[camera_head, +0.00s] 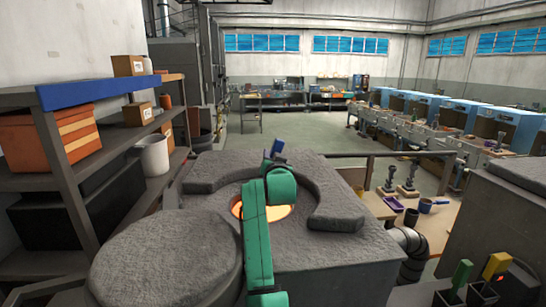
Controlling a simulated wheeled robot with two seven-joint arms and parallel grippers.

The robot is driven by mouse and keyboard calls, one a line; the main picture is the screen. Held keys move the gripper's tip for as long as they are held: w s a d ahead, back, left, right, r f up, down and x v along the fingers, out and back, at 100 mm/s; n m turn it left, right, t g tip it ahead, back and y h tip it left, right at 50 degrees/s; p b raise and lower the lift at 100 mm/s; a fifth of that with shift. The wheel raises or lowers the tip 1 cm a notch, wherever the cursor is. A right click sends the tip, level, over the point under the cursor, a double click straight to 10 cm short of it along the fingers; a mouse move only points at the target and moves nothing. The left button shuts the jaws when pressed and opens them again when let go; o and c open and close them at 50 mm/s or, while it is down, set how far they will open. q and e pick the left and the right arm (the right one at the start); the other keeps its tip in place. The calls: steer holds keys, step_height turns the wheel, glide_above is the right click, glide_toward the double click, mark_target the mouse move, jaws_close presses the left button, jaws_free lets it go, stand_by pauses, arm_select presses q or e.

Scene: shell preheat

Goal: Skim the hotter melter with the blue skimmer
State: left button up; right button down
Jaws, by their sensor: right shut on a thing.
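A grey stone-like melter (330,255) stands in the middle, with a round opening that shows glowing orange melt (277,211). My right arm, green, reaches up from the bottom over this opening and covers part of it. My right gripper (273,158) is at the far side of the opening, mostly hidden behind the arm's wrist. It is shut on the blue skimmer (278,146), of which only a blue piece shows above the wrist. The skimmer's working end is hidden, so I cannot tell whether it touches the melt. My left gripper is not in view.
A round grey lid-like slab (165,262) is at the lower left. Shelves with boxes and a white bucket (153,155) stand at the left. Green (461,274) and yellow (496,265) handles stand at the lower right. Another grey block (500,205) is at the right.

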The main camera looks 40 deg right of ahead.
steer(key=v, duration=0.6)
steer(key=shift+s, duration=0.15)
steer(key=s+d+p, duration=0.1)
steer(key=s+d, duration=0.1)
steer(key=d, duration=0.1)
steer(key=shift+s+d+p, duration=0.25)
steer(key=shift+d+p, duration=0.05)
steer(key=shift+p, duration=0.05)
stand_by(0.3)
